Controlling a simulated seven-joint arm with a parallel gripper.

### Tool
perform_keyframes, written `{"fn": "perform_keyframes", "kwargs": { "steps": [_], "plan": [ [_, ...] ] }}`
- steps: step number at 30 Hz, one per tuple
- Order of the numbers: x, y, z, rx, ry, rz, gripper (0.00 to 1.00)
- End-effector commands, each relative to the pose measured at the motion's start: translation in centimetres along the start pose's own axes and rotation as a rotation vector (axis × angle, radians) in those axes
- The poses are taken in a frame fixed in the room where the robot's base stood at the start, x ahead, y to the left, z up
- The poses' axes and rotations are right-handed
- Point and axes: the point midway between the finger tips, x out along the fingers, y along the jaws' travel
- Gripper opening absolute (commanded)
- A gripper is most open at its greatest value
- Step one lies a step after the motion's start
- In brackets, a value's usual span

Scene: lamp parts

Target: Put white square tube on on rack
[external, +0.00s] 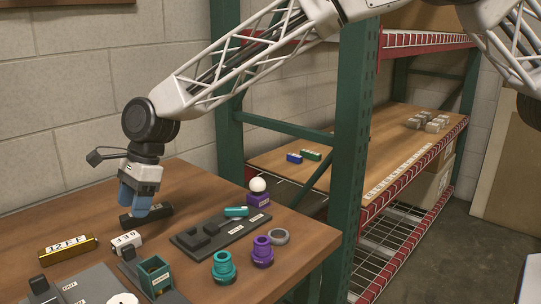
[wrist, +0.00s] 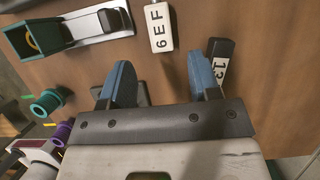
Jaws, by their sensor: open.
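The white square tube (external: 126,243), a short white block with black characters on its face, lies on the brown table. It also shows in the wrist view (wrist: 161,28), beyond the fingertips and between their lines. My gripper (external: 135,208) with blue fingers is low over the table, behind the white tube and apart from it. Its fingers are spread and empty in the wrist view (wrist: 161,65). A black labelled block (external: 147,214) lies at the fingers, partly hidden by them. The rack (external: 350,130) has green posts, red edges and wooden shelves, and stands right of the table.
A yellow block (external: 68,247) lies left of the white tube. A green square holder (external: 154,275), teal (external: 223,267) and purple (external: 262,252) round parts and a dark tray (external: 218,232) crowd the front and right. Blue (external: 294,158) and green (external: 311,155) blocks lie on the rack's shelf, with free room around.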

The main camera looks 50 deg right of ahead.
Motion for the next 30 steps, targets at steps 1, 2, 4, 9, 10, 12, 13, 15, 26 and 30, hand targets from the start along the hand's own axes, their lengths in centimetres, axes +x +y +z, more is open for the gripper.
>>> {"fn": "perform_keyframes", "kwargs": {
  "steps": [1, 2, 4, 9, 10, 12, 13, 15, 26, 30],
  "plan": [
    [-0.9, 0.0, 0.0, 0.0, -0.001, -0.001, 0.57],
    [-1.2, 0.0, 0.0, 0.0, -0.001, -0.001, 0.57],
    [-1.9, 0.0, 0.0, 0.0, 0.0, -0.001, 0.57],
    [-3.5, 0.0, 0.0, 0.0, 0.0, 0.0, 0.57],
    [-3.6, 0.0, 0.0, 0.0, 0.001, 0.0, 0.57],
    [-3.9, 0.0, -0.1, 0.0, 0.001, 0.001, 0.57],
    [-4.0, 0.0, -0.1, 0.001, 0.001, 0.001, 0.57],
    [-4.1, 0.0, -0.1, 0.001, 0.001, 0.001, 0.57],
    [-4.1, 0.0, 0.0, 0.0, 0.001, 0.0, 0.57],
    [-4.2, 0.0, 0.0, 0.0, 0.001, 0.0, 0.57]
  ]
}}
